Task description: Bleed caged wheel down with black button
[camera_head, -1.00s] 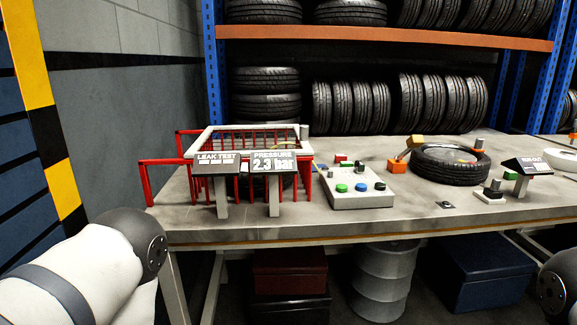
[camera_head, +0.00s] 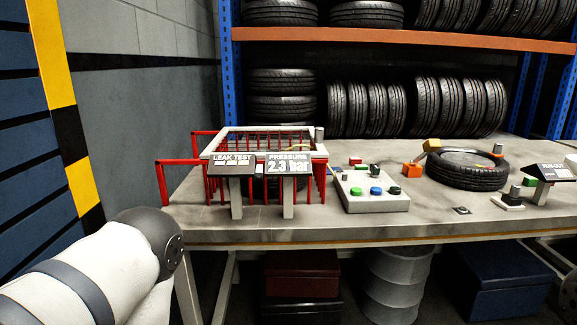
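The red cage (camera_head: 180,180) with a pale top frame stands at the left of the bench. A dark tyre (camera_head: 262,188) shows partly through its bars, mostly hidden by the signs. The pressure sign (camera_head: 289,164) in front reads 2.3 bar, and a leak test sign (camera_head: 232,165) stands beside it. The grey button box (camera_head: 372,203) is right of the cage. On it are a green button (camera_head: 356,191), a blue button (camera_head: 376,191) and a black button (camera_head: 394,190). My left arm comes in at the lower left, but neither gripper is in view.
The grey bench (camera_head: 330,233) carries a lying tyre (camera_head: 466,172), an orange block (camera_head: 412,169) and a run-out sign (camera_head: 553,171) at the right. A tyre rack (camera_head: 400,37) stands behind. A grey drum (camera_head: 394,285) and boxes are below.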

